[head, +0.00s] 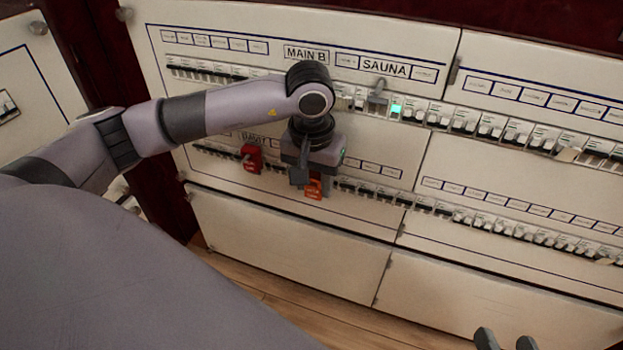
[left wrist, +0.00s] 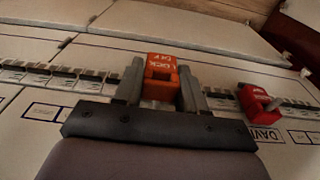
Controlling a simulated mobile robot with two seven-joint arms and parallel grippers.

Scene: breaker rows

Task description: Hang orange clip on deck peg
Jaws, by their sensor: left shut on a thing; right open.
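The orange clip (head: 314,189), with white lettering, sits between the fingers of my left gripper (head: 308,178) at the lower breaker row, below and right of a red clip. In the left wrist view the orange clip (left wrist: 162,62) stands between the two grey fingers of my left gripper (left wrist: 160,88). I cannot tell whether it still touches a breaker. My right gripper (head: 505,341) shows only as two spread fingertips at the bottom edge, apart from everything. I cannot make out a peg marked deck in either view.
A red clip (head: 251,158) sits on the lower row; it also shows in the left wrist view (left wrist: 254,101) by a "DAVI…" label. A grey piece (head: 378,94) stands out below the SAUNA label, next to a green light (head: 396,109). Blank panels (head: 285,240) lie below.

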